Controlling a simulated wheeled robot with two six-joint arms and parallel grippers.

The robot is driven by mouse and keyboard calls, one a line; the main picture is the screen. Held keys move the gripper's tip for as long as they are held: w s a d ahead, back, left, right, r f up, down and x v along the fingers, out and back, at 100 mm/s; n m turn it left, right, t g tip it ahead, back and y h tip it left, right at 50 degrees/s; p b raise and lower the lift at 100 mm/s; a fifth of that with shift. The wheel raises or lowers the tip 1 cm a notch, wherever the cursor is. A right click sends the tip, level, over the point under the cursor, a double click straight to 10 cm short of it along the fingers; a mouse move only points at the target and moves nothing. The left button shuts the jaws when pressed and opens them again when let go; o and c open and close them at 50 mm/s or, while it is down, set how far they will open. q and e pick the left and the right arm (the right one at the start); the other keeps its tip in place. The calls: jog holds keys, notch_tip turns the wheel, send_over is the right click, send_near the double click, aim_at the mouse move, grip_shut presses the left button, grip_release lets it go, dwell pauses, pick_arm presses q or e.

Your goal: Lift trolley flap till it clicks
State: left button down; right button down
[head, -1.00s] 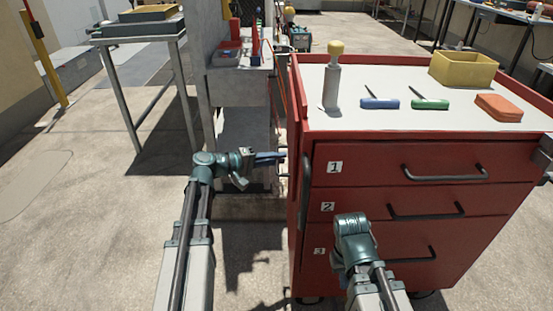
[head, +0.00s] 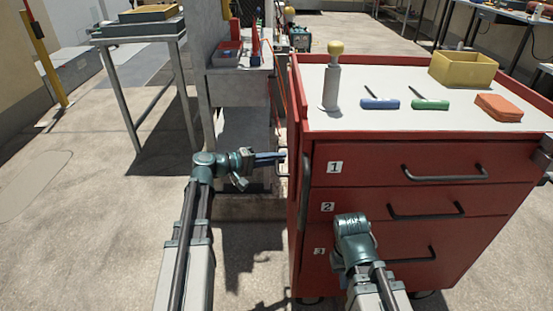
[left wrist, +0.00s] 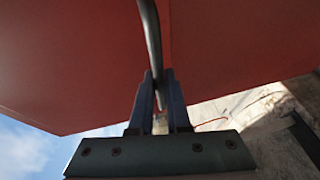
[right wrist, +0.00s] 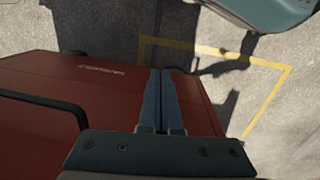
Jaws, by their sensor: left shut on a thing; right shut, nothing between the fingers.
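The red trolley (head: 330,235) stands at the right in the head view, with drawers numbered 1 to 3. My left gripper (head: 284,157) is at its left side. In the left wrist view, the left fingers (left wrist: 160,80) are shut around a dark bar (left wrist: 150,35) in front of a red panel (left wrist: 80,60). I cannot tell from the head view how far the flap is raised; its face is mostly hidden. My right gripper is low before the drawers, its fingers hidden in the head view; the right wrist view shows the fingers (right wrist: 160,75) shut and empty.
A grey bench (head: 240,85) stands close behind the left gripper. Floor at the left is clear.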

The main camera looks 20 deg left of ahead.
dwell(0.6)
pick_arm(q)
jog(key=s+a+r+m+g+y+p, duration=0.4)
jog(key=a+r+y+p, duration=0.95)
jog(key=p, duration=1.85)
jog(key=s+a+r+g+p, duration=0.1)
jog(key=a+r+p, duration=0.2)
jog(key=r+p, duration=0.7)
jog(key=shift+a+r+g+y+p, duration=0.35)
jog(key=shift+r+g, duration=0.05)
jog(key=shift+r, duration=1.05)
jog(key=c, duration=1.2)
grip_release()
jog(key=shift+o, duration=0.2)
